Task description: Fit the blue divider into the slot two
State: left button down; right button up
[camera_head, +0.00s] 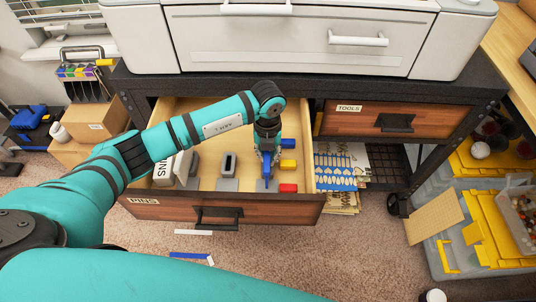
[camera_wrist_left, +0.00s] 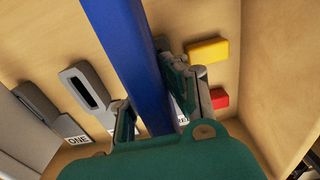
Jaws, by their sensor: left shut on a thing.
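The blue divider (camera_head: 267,169) stands roughly upright over the open drawer (camera_head: 265,208); it is a long blue bar in the left wrist view (camera_wrist_left: 133,50). My left gripper (camera_head: 267,156) is shut on it, with one finger on each side in the left wrist view (camera_wrist_left: 160,105). A grey slotted holder (camera_head: 228,164) stands to the left in the drawer; its label reads ONE in the left wrist view (camera_wrist_left: 85,90). A grey base (camera_head: 252,185) shows around the divider's lower end. A pale label beside the divider is mostly hidden. Whether the divider's lower end is seated cannot be told.
Blue (camera_head: 288,144), yellow (camera_head: 288,163) and red (camera_head: 288,188) blocks line the drawer's right side. More grey pieces (camera_head: 190,170) stand on the left. The TOOLS drawer (camera_head: 378,118) is shut. White (camera_head: 192,232) and blue (camera_head: 189,255) strips lie on the carpet.

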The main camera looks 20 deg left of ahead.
pick_arm(q)
jog(key=shift+r+p, duration=1.75)
jog(key=shift+r, duration=0.7)
